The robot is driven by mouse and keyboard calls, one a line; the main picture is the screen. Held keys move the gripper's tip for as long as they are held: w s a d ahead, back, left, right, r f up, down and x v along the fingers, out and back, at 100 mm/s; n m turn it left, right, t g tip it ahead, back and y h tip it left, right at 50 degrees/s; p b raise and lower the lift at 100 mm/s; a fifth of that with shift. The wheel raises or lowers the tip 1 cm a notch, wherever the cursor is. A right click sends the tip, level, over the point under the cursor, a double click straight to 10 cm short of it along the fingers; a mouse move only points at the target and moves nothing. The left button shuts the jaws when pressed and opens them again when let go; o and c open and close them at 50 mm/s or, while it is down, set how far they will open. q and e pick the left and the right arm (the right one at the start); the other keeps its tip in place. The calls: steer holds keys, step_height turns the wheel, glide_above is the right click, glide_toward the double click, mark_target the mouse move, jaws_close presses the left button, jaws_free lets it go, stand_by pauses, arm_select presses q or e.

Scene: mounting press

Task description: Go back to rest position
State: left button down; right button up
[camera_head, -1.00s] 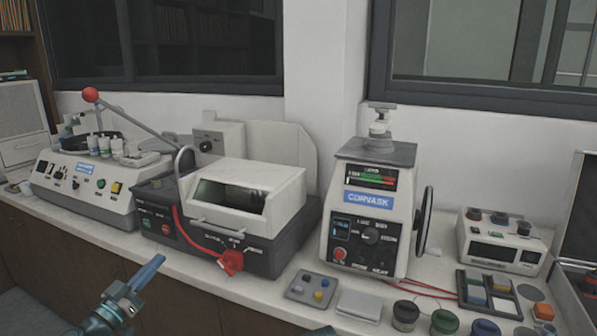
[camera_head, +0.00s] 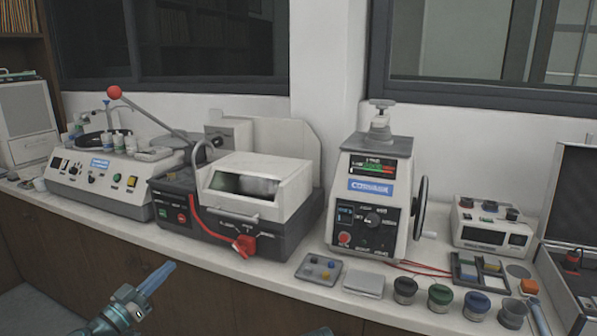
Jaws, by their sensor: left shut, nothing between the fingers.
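My left gripper (camera_head: 157,277) shows at the bottom left, in front of the counter front and below the worktop. Its blue fingers are shut with nothing between them, and it touches nothing. The mounting press (camera_head: 374,205), white with a blue label, a control panel and a handwheel at its right side, stands on the counter right of the middle. A piece of an arm shows at the bottom edge near the middle; my right gripper is not in view.
A cutting machine (camera_head: 254,186) with a red-knobbed lever and a grinder (camera_head: 102,185) stand on the counter (camera_head: 285,282) at the left. Several jars, including a green-lidded one (camera_head: 440,297), line the front right. An open case (camera_head: 577,240) is at the far right.

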arm_select(q)
steer(key=s+d+f+m+g, duration=0.1)
steer(key=s+d+f+g, duration=0.2)
steer(key=d+f+g, duration=0.7)
steer(key=s+d+f+m+g, duration=0.1)
steer(key=s+d+f+g, duration=0.25)
steer(key=d+f, duration=0.8)
steer(key=s+d+f+n+g+y, duration=0.1)
steer(key=s+d+f+g+y, duration=0.1)
steer(key=s+y, duration=0.3)
steer(key=s+d+f+n+g+y, duration=0.2)
steer(key=s+d+f+g+y, duration=0.1)
steer(key=s+y, duration=0.25)
step_height(320, 180, up, 18)
steer(key=p, duration=1.7)
steer(key=shift+a+f, duration=0.15)
steer(key=shift+a, duration=0.2)
